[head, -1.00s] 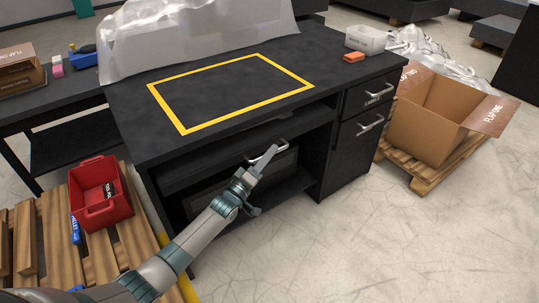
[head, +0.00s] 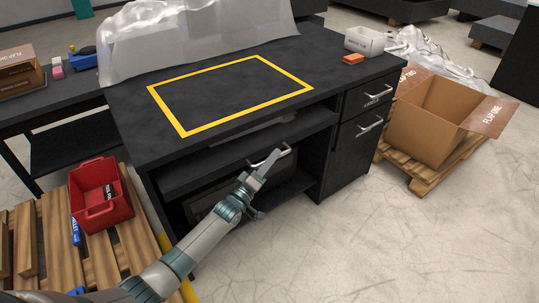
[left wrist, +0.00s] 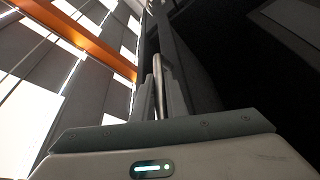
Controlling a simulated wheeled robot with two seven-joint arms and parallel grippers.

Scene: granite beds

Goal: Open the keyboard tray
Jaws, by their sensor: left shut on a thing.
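The black keyboard tray (head: 200,172) sits under the top of the black desk (head: 215,140). Its front edge stands out a little from the desk, and a strip of its upper surface shows. A metal bar handle (head: 285,150) is on its front. My left gripper (head: 265,164) is shut on this handle, partly covering it in the head view. In the left wrist view the handle bar (left wrist: 162,68) runs between the two fingers of the left gripper (left wrist: 160,88). My right gripper is not in view.
A cabinet with a drawer (head: 370,95) is at the desk's right. A red bin (head: 100,215) stands on a pallet (head: 40,245) at left. An open cardboard box (head: 430,135) is on another pallet at right. The floor (head: 390,240) in front is clear.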

